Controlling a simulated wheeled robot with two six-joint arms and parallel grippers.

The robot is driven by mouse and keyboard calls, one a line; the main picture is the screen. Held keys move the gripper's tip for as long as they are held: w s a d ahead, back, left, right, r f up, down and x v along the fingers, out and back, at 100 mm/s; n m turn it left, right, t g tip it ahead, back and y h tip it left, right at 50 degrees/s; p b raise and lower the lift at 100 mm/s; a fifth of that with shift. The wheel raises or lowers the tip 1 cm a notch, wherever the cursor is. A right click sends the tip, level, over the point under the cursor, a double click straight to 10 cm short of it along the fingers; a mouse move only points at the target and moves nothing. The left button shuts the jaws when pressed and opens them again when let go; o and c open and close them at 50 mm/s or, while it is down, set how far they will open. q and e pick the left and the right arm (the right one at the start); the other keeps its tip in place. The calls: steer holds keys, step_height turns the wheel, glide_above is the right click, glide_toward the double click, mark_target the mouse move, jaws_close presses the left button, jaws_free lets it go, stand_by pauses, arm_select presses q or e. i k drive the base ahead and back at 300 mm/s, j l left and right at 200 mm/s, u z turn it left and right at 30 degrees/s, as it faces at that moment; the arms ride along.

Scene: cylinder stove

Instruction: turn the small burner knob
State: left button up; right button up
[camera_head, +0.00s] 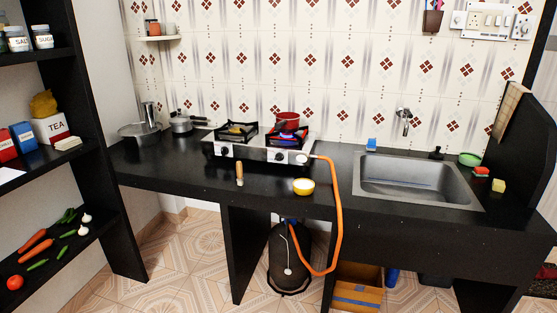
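The two-burner gas stove (258,150) stands on the black counter against the tiled wall. Its steel front carries a left knob (225,152) and a right knob (302,158); their exact angles are too small to read. The left burner (236,132) is bare of cookware. A red pan (288,121) sits at the right burner, with blue visible below it that looks like flame. I cannot tell for sure which burner is the small one. Neither of my grippers shows in the head view.
An orange hose (334,215) runs from the stove's right end down to a gas cylinder (290,258) under the counter. A yellow bowl (304,186) and a small wooden-handled item (239,174) stand before the stove. Pots (140,130) are left, the sink (418,180) right.

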mark_target(280, 155)
steer(key=i+j+z, duration=0.1)
steer(key=i+j, duration=0.15)
steer(key=i, duration=0.3)
steer(key=i+j+z, duration=0.15)
steer(key=i, duration=0.4)
steer(key=i+j+z, duration=0.1)
steer(key=i+j, duration=0.35)
steer(key=i+j+z, duration=0.15)
steer(key=i+j, duration=0.25)
steer(key=i, duration=0.25)
